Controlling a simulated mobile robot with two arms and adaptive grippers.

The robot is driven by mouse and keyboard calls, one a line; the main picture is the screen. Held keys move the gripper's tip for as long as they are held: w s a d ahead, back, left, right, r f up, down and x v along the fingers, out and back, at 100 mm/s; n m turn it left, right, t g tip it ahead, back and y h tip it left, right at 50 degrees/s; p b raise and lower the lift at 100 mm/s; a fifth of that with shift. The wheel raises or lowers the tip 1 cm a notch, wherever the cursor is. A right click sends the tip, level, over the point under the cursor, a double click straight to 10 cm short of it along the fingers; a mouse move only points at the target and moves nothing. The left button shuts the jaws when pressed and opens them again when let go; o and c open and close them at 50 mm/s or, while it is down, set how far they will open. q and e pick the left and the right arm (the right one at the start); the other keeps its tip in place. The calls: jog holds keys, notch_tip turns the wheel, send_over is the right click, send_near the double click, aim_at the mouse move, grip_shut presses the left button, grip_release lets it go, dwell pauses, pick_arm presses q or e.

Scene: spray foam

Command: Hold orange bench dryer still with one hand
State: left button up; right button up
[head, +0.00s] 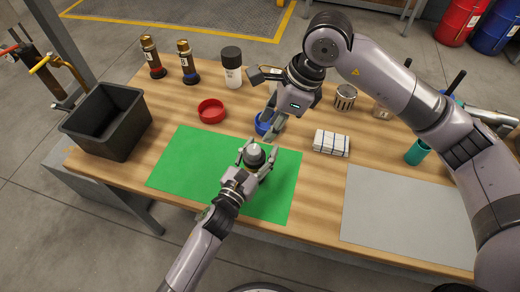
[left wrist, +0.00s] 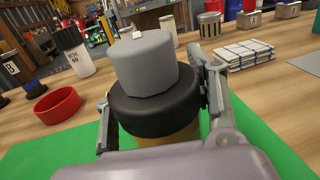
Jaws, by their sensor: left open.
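The bench dryer stands upright on the green mat (head: 185,170). From above, its grey and black top (head: 255,156) shows. In the left wrist view the dryer (left wrist: 148,75) has a grey cap, a black collar and a little orange-brown body below, the rest hidden by my gripper. My left gripper (head: 256,154) is open, with one finger on each side of the dryer; I cannot tell whether they touch it. My right gripper (head: 263,103) is open, above and behind the dryer, near a blue ring-like object (head: 263,123).
A red dish (head: 211,110) and a black-capped white bottle (head: 231,68) stand behind the mat. A folded checked cloth (head: 331,143) lies to the right, near a metal can (head: 345,97). A black bin (head: 107,121) is at the left edge. The grey mat (head: 400,215) is clear.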

pick_arm(q)
jog(key=shift+c, duration=0.2)
grip_shut()
dwell(0.5)
pick_arm(e)
jog(key=shift+o, duration=0.2)
